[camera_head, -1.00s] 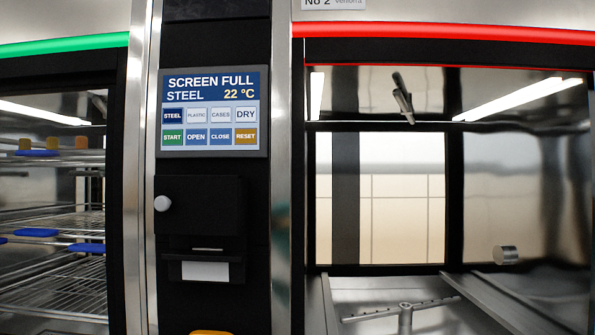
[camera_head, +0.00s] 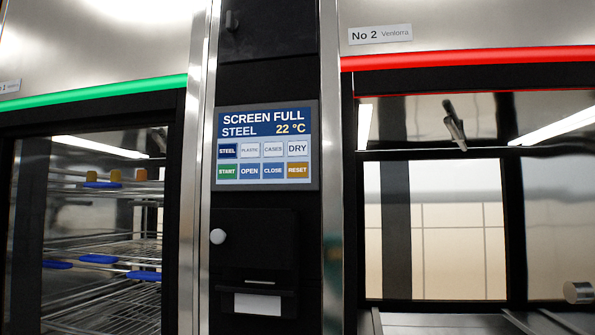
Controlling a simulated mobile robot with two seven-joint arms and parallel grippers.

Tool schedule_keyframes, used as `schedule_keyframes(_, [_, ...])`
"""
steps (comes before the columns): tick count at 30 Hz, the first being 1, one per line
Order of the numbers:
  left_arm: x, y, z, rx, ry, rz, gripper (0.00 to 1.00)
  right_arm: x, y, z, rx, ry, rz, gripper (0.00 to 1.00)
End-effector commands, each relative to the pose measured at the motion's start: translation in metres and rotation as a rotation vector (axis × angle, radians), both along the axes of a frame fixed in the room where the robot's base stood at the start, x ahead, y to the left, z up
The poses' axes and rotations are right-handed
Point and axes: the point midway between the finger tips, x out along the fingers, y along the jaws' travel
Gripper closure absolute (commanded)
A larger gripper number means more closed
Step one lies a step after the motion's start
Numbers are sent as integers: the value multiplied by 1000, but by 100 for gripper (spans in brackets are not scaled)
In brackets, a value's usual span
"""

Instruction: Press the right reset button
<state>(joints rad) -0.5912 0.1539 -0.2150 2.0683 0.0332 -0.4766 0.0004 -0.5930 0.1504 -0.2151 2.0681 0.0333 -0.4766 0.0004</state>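The orange RESET button (camera_head: 298,171) is at the lower right of the button grid on the touch panel (camera_head: 265,188). The panel reads "SCREEN FULL STEEL 22 °C". Its other buttons are STEEL, PLASTIC, CASES, DRY, START, OPEN and CLOSE. The panel is on the black column between the two washers. The washer to its right, labelled No 2 (camera_head: 380,34), has a red light bar (camera_head: 470,58). Neither of my grippers is in view.
The left washer has a green light bar (camera_head: 95,93) and wire racks (camera_head: 110,250) with blue and orange parts behind its opening. Steel posts flank the column.

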Motion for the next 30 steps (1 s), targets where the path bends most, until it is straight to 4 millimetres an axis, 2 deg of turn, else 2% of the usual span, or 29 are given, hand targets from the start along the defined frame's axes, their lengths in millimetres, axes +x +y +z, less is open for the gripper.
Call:
schedule_keyframes(2, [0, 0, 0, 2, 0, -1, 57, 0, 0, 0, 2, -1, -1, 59])
schedule_keyframes(15, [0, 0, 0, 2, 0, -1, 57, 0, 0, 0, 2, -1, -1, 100])
schedule_keyframes(30, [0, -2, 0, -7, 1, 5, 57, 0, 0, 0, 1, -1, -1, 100])
